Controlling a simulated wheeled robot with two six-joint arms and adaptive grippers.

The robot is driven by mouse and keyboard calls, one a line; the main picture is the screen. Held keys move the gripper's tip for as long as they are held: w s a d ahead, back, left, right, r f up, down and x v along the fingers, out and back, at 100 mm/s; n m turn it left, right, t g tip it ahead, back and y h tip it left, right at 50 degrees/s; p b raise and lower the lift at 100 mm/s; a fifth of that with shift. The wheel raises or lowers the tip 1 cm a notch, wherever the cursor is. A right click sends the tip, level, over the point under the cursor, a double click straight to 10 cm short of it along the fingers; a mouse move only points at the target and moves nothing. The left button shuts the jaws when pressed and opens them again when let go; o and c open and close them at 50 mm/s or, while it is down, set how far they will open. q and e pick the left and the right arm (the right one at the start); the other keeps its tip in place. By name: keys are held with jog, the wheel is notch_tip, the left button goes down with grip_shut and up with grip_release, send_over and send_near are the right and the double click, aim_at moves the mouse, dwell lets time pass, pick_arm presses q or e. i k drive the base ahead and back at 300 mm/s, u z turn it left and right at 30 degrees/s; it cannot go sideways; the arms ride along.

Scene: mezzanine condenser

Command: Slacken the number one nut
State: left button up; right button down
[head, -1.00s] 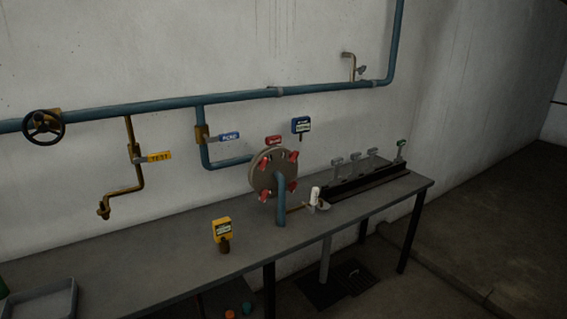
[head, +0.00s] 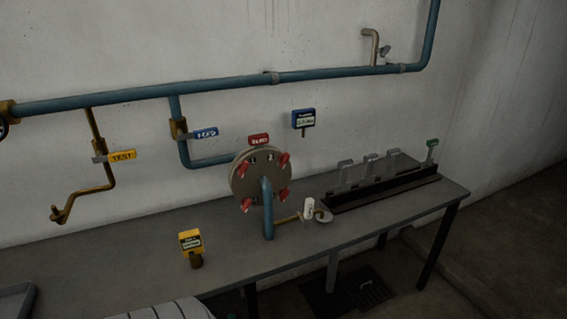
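A round grey-brown flange (head: 262,177) stands upright over the bench, with a blue pipe (head: 267,215) running down from its front. Several red nuts with wing-like handles sit around its face: upper left (head: 243,170), upper right (head: 284,160), lower left (head: 247,205) and lower right (head: 281,195). Small dark number tags show near the upper nuts, but they are too small to read surely, so I cannot tell which nut is number one. Neither of my grippers is in view.
The grey bench (head: 110,262) has bare room at left. A yellow meter (head: 191,244), a white bottle-like piece (head: 309,208) and a black rack (head: 385,191) stand on it. A red label (head: 259,140), blue gauge (head: 303,120), yellow-tagged TEST pipe (head: 122,155) and blue-tagged valve (head: 204,133) are behind.

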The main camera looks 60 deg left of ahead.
aim_at(242, 168)
jog(key=u, duration=0.55)
jog(key=i, duration=0.95)
jog(key=u, duration=0.9)
